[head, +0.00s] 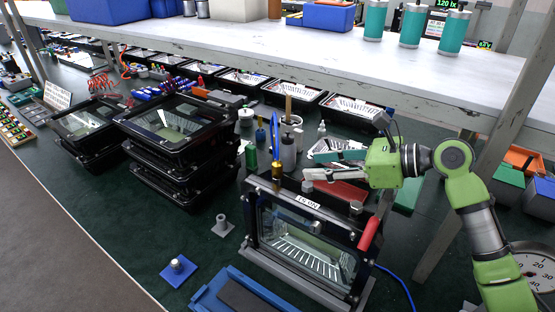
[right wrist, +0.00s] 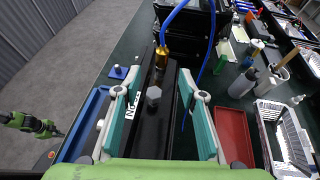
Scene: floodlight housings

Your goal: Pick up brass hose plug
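The brass hose plug (head: 276,177) stands upright at the top left end of the black floodlight housing (head: 252,222), with a blue hose rising from it. In the right wrist view the brass plug (right wrist: 161,59) is ahead of the fingers, apart from them. My right gripper (head: 306,172) is open and empty above the housing's top edge. In its wrist view the teal fingers (right wrist: 160,85) are wide apart, with a grey hex knob (right wrist: 153,95) between and below them. A small green arm end, apparently my left gripper (right wrist: 50,130), shows at the left; its fingers are too small to read.
Stacked black housings (head: 182,150) stand to the left. Bottles, a grey cylinder (head: 288,153) and a red tray (head: 336,192) are behind the housing. A shelf (head: 300,65) overhangs the back.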

